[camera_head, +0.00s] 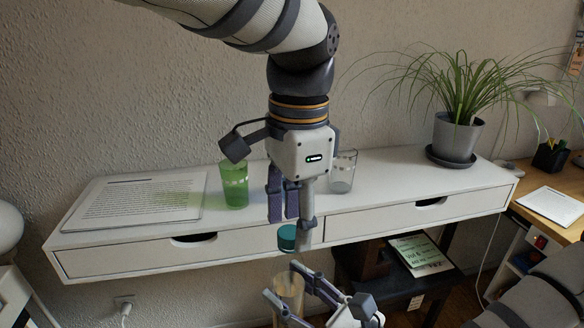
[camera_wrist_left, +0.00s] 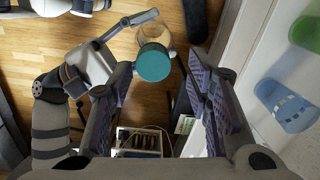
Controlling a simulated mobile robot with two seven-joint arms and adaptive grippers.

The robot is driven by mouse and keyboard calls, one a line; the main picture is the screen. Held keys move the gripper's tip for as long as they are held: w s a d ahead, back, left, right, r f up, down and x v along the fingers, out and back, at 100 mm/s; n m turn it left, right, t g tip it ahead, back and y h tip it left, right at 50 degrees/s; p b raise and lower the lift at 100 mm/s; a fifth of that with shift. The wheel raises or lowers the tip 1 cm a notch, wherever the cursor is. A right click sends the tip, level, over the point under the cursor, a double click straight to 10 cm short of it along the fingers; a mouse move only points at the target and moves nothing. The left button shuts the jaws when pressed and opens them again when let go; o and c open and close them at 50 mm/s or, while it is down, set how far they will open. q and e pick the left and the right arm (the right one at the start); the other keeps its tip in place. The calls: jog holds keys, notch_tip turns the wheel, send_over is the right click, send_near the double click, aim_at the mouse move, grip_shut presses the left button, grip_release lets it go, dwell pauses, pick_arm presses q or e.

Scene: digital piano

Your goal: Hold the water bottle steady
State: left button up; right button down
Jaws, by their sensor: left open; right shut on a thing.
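The water bottle (camera_head: 291,292) is see-through with a teal cap (camera_head: 287,237), and stands in front of the shelf's front edge. My right gripper (camera_head: 292,294) is shut on the bottle's body, low in the head view. My left gripper (camera_head: 291,222) points down, open and empty, with its fingertips close to the cap. In the left wrist view the teal cap (camera_wrist_left: 154,63) shows between and beyond the left gripper's fingers (camera_wrist_left: 163,75). I cannot tell whether they touch it. The clear body shows only partly behind the cap.
The white shelf (camera_head: 395,214) holds a green glass (camera_head: 234,187), a clear glass (camera_head: 342,174), a sheet of text (camera_head: 135,199) and a potted plant (camera_head: 456,138). A wooden desk (camera_head: 540,182) stands at the right. Below is a dark stand with a book (camera_head: 420,254).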

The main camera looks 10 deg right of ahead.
pick_arm(q)
notch_tip(320, 180, up, 4)
jog(key=shift+s+d+r, duration=0.1)
jog(key=shift+s+r, duration=0.05)
jog(key=shift+c, duration=0.4)
jog(key=shift+s+d+m, duration=0.15)
jog(key=shift+s+m, duration=0.1)
jog(key=shift+m, duration=0.55)
jog(key=m, duration=0.3)
jog(key=s+r+m, duration=0.1)
jog(key=m, duration=0.1)
jog(key=shift+m+g, duration=0.3)
jog(key=shift+g, duration=0.1)
jog(key=r+m, duration=0.1)
jog(key=w+m, duration=0.1)
jog(key=m, duration=0.1)
jog(key=shift+a+r, duration=0.35)
jog(key=shift+r, duration=0.05)
jog(key=shift+w+a+f+m, duration=0.1)
jog(key=shift+m, duration=0.4)
notch_tip(320, 180, down, 8)
jog(key=shift+r, duration=0.25)
jog(key=shift+c, duration=0.4)
